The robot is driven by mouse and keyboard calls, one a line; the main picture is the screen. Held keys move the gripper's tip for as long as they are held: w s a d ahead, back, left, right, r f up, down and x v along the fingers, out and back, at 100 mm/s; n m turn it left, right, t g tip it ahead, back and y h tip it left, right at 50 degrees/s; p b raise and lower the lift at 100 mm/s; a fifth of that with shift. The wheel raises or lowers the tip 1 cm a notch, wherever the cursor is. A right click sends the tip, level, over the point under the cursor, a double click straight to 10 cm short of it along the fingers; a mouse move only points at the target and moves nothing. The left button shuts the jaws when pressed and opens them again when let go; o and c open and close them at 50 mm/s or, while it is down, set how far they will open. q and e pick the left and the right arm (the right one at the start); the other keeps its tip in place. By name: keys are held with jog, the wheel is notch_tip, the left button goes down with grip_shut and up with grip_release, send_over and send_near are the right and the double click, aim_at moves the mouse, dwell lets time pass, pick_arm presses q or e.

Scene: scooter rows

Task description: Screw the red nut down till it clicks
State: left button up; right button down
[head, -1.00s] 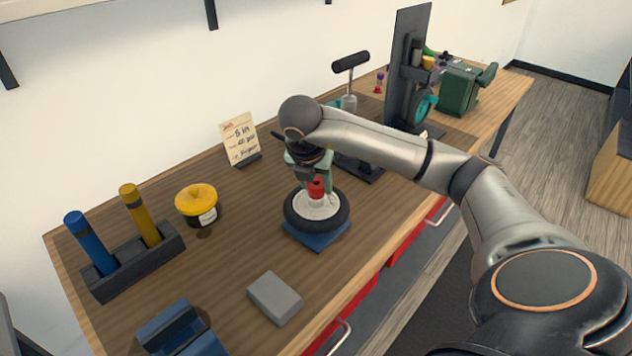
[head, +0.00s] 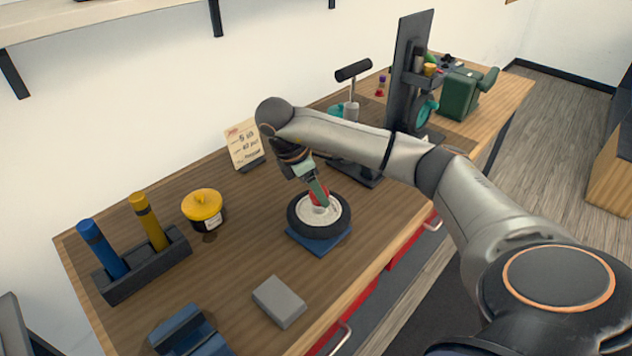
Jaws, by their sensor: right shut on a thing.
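The small red nut (head: 315,199) is at the hub of a small black-tyred wheel (head: 335,228) with a pale rim. The wheel lies flat on a blue pad (head: 320,244) on the bench. My right gripper (head: 319,195) reaches down from the upper left, tilted, with its greenish fingers shut on the nut. The fingers hide much of the nut, so how it sits on the axle cannot be made out. My left gripper is not in view.
A yellow-lidded jar (head: 202,206), a note card (head: 244,146) and a rack (head: 150,268) with blue and yellow cylinders stand to the left. A grey block (head: 279,301) lies in front. A hand pump (head: 352,95) and a dark upright stand (head: 408,70) are behind my right arm.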

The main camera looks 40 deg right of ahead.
jog(key=shift+s+d+f+m+g, duration=0.1)
jog(key=shift+s+d+m+g, duration=0.15)
jog(key=shift+m, duration=0.35)
jog(key=shift+s+d+f+m+g, duration=0.1)
jog(key=shift+m+g, duration=0.25)
jog(key=shift+m, duration=0.25)
jog(key=c, duration=0.7)
grip_release()
jog(key=o, duration=0.3)
jog(key=shift+s+r, duration=0.15)
jog(key=shift+s, duration=0.05)
jog(key=shift+o, duration=0.9)
jog(key=shift+w+a, duration=0.15)
jog(key=shift+w, duration=0.05)
jog(key=shift+r, duration=0.2)
jog(key=shift+w+a+r, duration=0.1)
jog(key=shift+w+r, duration=0.05)
jog(key=shift+r, duration=0.05)
jog(key=v, duration=1.1)
jog(key=shift+r, duration=0.4)
